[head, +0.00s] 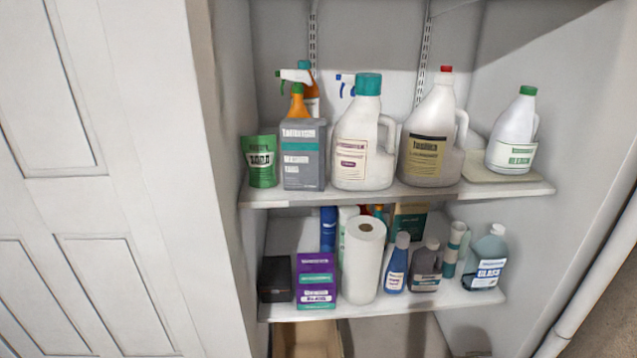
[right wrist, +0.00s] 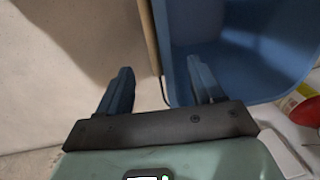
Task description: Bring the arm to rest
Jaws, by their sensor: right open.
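My right gripper (right wrist: 160,88) shows in the right wrist view. Its two dark fingers stand wide apart with nothing between them. Behind the fingers are a pale wall or panel and a blue bin-like container (right wrist: 240,35). I cannot tell how far the fingertips are from the container. Neither gripper shows in the head view, and my left gripper is in no view.
The head view shows an upper shelf (head: 400,193) and a lower shelf (head: 400,307) crowded with bottles, jugs and boxes. A white panelled door (head: 90,180) is at the left. A red and yellow object (right wrist: 300,105) lies at the right wrist view's right edge.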

